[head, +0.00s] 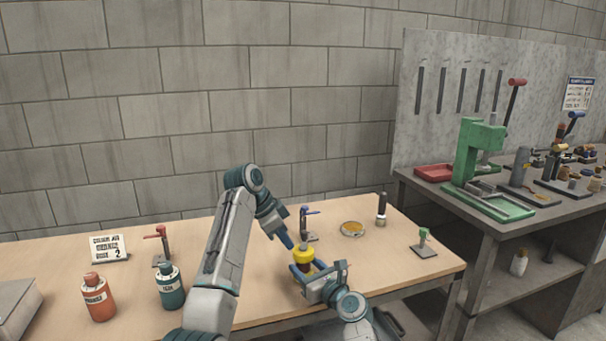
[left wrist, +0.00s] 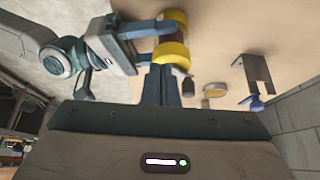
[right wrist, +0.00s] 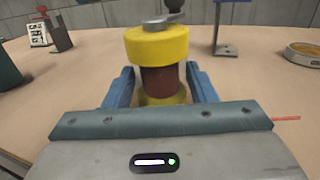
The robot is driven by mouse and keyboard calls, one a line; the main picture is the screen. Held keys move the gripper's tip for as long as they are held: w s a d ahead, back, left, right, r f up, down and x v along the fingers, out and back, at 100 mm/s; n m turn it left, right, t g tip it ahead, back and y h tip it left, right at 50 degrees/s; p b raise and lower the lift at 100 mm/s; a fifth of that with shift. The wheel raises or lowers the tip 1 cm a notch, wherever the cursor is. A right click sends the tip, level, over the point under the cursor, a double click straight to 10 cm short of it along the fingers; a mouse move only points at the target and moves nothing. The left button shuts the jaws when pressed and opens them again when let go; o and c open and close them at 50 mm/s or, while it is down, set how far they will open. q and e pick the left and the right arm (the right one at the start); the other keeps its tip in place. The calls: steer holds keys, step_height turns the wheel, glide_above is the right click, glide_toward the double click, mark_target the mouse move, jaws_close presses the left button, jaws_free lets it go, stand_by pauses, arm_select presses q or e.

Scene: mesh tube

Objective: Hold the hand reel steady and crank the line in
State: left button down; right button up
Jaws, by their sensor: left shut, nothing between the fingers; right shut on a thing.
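The hand reel (head: 304,254) has yellow end flanges; it stands upright near the table's front edge. In the right wrist view its brown core (right wrist: 160,80) shows between the flanges, with a grey crank (right wrist: 164,20) on top. My right gripper (head: 304,270) is shut on the reel, one blue finger on each side of the core. My left gripper (head: 289,243) comes down from the upper left, shut and empty, its tips close to the reel's top. In the left wrist view the shut fingers (left wrist: 161,86) overlap the reel (left wrist: 173,55); contact with the crank cannot be told.
A thin red line (right wrist: 286,119) shows at the right wrist view's right edge. Behind the reel are a blue-handled stand (head: 306,224), a round dish (head: 352,229) and a dark cylinder (head: 381,208). A green-handled tool (head: 423,243) stands right. Orange (head: 97,297) and teal (head: 171,287) bottles stand left.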

arm_select(q)
steer(key=shift+w+a, duration=0.3)
steer(key=shift+w, duration=0.05)
steer(key=shift+w+a, duration=0.25)
steer(key=shift+w, duration=0.85)
steer(key=shift+w, duration=0.25)
steer(key=shift+a, duration=0.1)
step_height(320, 180, up, 6)
steer(key=shift+a, duration=0.3)
stand_by(0.6)
